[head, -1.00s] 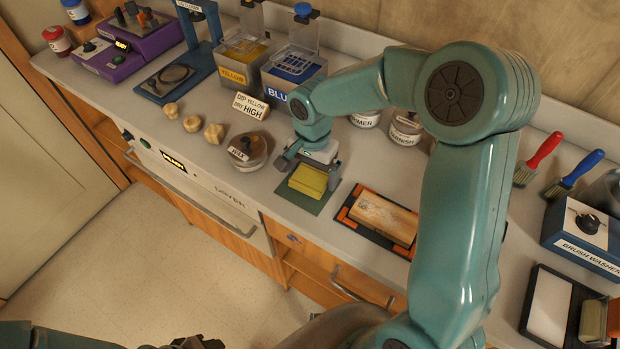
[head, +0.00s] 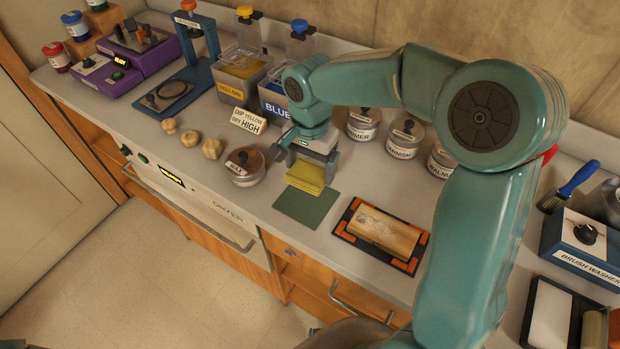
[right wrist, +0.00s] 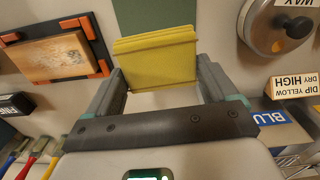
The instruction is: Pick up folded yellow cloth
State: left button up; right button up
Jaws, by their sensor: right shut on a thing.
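The folded yellow cloth (head: 305,178) is between the fingers of my right gripper (head: 308,161), which is shut on it. The cloth appears raised, over the far edge of the green mat (head: 306,209), most of which is bare. In the right wrist view the cloth (right wrist: 158,62) spans the gap between the two grey fingers, with its folded layers showing at the top edge. The green mat (right wrist: 150,15) shows beyond it. My left gripper is not in view.
A lidded wax tin (head: 245,167) stands left of the cloth. A wooden block (head: 385,230) lies in a black and orange frame at right. Yellow (head: 240,75) and blue (head: 288,95) dip tanks and labelled tins (head: 405,140) stand behind. The counter's front edge is near.

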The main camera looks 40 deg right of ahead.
aim_at(310, 169)
notch_tip(310, 169, up, 13)
jog(key=shift+p, duration=0.4)
